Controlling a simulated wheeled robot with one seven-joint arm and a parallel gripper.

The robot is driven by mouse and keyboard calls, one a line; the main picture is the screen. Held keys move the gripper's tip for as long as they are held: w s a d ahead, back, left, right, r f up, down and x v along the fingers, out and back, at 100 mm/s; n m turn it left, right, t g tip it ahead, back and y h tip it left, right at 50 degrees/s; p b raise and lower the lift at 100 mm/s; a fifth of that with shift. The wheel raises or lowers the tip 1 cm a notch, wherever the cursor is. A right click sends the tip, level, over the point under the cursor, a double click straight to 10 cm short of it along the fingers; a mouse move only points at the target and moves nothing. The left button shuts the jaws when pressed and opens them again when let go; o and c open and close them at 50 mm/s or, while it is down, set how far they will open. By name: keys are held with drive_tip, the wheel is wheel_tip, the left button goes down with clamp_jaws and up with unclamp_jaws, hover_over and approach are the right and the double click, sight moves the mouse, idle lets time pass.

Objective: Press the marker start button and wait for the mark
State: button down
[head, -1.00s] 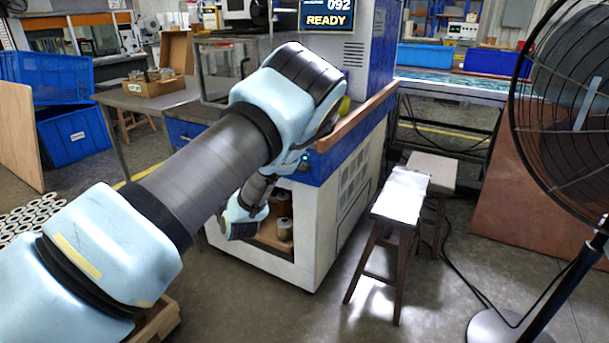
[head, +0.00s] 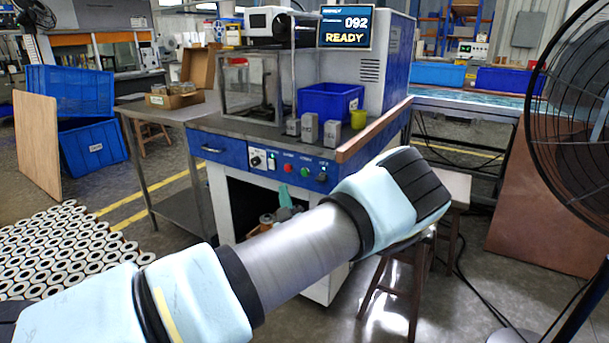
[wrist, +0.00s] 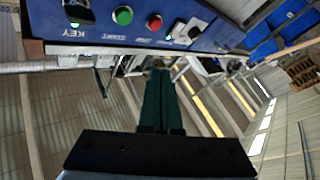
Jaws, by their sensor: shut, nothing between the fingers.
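The green start button (head: 304,172) is on the blue front panel of the marker. In the wrist view the start button (wrist: 122,15) is at the upper left, above an upside-down START label. A red button (head: 288,168) sits beside it, and it also shows in the wrist view (wrist: 154,21). The marker's display (head: 345,27) reads 092 and READY. My gripper (wrist: 160,72) is shut and empty, its dark green fingertips below the panel and apart from the buttons.
A key switch (wrist: 78,10) and a dial (head: 256,160) flank the buttons. Several grey blocks (head: 310,127), a blue bin (head: 330,101) and a yellow-green cup (head: 358,119) stand on the worktop. A wooden rail (head: 372,132) edges it. A stool (head: 455,185) and fan stand at right.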

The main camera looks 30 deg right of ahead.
sight(304, 173)
drive_tip(key=shift+w+d+b, duration=0.6)
drive_tip(key=shift+w+d, duration=0.1)
drive_tip(key=shift+d, duration=0.55)
drive_tip(key=shift+w+d+b, duration=0.55)
drive_tip(key=shift+w+d, duration=0.15)
drive_tip(key=shift+d, duration=0.5)
drive_tip(key=shift+w+d+b, duration=0.6)
drive_tip(key=shift+w+d, duration=0.1)
drive_tip(key=shift+d, duration=0.55)
drive_tip(key=shift+w+d+b, duration=0.2)
drive_tip(key=shift+d+b, duration=0.15)
drive_tip(key=shift+b, duration=0.1)
drive_tip(key=shift+w+d+b, duration=0.15)
drive_tip(key=shift+d+b, duration=0.15)
drive_tip(key=shift+b, duration=0.1)
drive_tip(key=shift+s+a, duration=0.4)
drive_tip(key=shift+a, duration=0.3)
drive_tip(key=shift+p, duration=0.3)
